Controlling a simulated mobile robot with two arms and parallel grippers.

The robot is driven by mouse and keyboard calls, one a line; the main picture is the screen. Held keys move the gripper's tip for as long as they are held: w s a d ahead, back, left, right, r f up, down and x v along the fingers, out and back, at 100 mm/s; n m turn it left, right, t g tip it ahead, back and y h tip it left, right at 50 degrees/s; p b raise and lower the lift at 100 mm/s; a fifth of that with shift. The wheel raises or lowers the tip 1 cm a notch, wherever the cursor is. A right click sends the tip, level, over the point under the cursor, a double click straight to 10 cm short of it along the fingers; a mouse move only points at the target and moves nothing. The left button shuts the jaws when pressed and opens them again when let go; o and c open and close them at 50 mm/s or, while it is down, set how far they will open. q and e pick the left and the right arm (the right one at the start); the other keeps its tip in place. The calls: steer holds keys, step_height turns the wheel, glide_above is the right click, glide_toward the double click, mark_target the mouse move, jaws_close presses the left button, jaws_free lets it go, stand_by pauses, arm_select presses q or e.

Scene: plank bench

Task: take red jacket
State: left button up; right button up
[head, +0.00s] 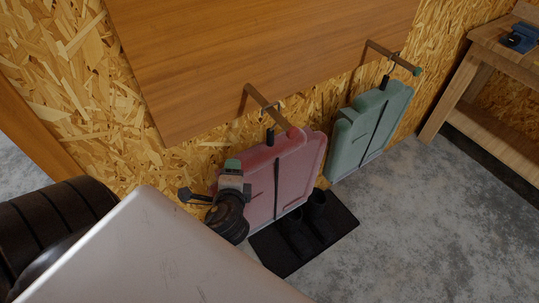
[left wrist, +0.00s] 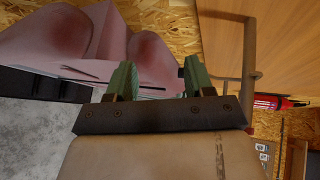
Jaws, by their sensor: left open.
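The red jacket (head: 285,170), a pinkish red, hangs from a wooden peg (head: 266,103) on the wooden wall panel. My left gripper (head: 232,166) is at the jacket's left side and hides part of it. In the left wrist view, the jacket (left wrist: 62,38) fills the upper left. The left gripper's green fingers (left wrist: 158,78) are apart, with part of the jacket behind the gap. I cannot tell whether they touch it. My right gripper is not in view.
A green jacket (head: 372,125) hangs on a second peg (head: 392,56) to the right. Dark boots (head: 315,203) stand on a black mat (head: 335,227) below the red jacket. A wooden workbench (head: 500,55) stands at the far right. The concrete floor (head: 420,220) is clear at right.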

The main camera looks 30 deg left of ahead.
arm_select(q)
steer(key=w+r+m+t, duration=0.2)
steer(key=w+m+t, duration=0.1)
steer(key=m, duration=0.4)
steer(key=m+t+h, duration=0.3)
steer(key=m+h, duration=0.2)
steer(key=m, duration=0.9)
glide_toward(269, 144)
steer(key=x, duration=0.2)
steer(key=shift+m, duration=0.3)
steer(key=p+x, duration=0.1)
steer(key=x, duration=0.4)
steer(key=shift+r, duration=0.1)
steer(key=shift+x, duration=3.05)
steer(key=shift+s, duration=0.1)
steer(key=shift+c, duration=0.6)
jaws_close()
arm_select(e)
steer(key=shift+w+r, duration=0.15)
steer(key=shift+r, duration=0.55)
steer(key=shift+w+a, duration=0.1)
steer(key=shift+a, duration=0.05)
